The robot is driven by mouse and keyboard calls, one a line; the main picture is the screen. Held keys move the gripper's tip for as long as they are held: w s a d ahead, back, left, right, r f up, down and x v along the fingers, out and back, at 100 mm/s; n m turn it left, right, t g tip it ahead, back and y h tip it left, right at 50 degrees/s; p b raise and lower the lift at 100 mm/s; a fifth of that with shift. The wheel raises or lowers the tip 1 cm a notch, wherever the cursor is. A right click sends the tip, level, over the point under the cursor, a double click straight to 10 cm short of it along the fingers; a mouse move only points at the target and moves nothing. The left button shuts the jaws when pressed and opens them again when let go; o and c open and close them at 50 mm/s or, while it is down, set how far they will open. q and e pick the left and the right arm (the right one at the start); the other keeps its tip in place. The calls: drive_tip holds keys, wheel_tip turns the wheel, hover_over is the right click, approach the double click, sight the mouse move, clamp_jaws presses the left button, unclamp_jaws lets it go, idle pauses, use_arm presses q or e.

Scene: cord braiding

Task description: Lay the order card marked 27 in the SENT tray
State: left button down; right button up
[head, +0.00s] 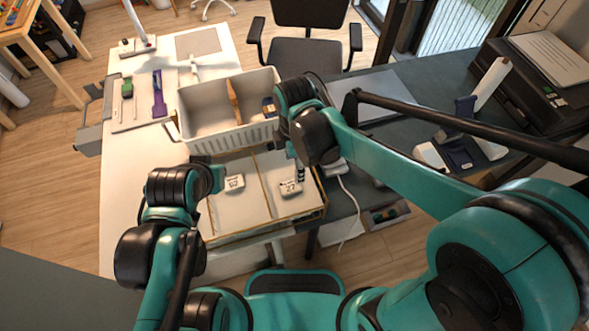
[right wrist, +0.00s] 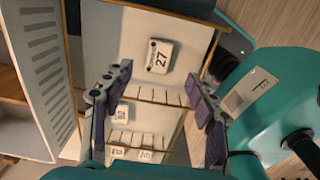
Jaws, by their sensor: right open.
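The white order card marked 27 (head: 290,188) lies in the right compartment of a shallow wood-edged tray (head: 254,180). It also shows in the right wrist view (right wrist: 158,57), lying flat. My right gripper (right wrist: 158,95) is open and empty, its purple-grey fingers spread either side of the view below the card, apart from it. In the head view its arm reaches in over that compartment and mostly hides the gripper. A second white card (head: 234,183) lies in the left compartment, near my left gripper (head: 217,177), whose fingers are not clear. I cannot read a SENT label.
A white slotted bin (head: 228,136) with a wooden divider stands behind the tray. A white cable (head: 351,205) hangs right of the tray. A printer (head: 535,80) stands at far right.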

drive_tip(key=s+d+r+m+t, duration=0.2)
drive_tip(key=d+r+m+t, duration=0.1)
drive_tip(key=d+m, duration=0.6)
drive_tip(key=s+d+r+m+t, duration=0.3)
drive_tip(key=d+m, duration=0.6)
drive_tip(key=m, duration=0.3)
drive_tip(key=shift+m+t, duration=0.3)
drive_tip(key=shift+t, duration=0.3)
drive_tip(key=shift+a+r, duration=0.1)
drive_tip(key=shift+s+f+b, duration=0.1)
drive_tip(key=shift+f+b, duration=0.7)
drive_tip(key=shift+f, duration=0.15)
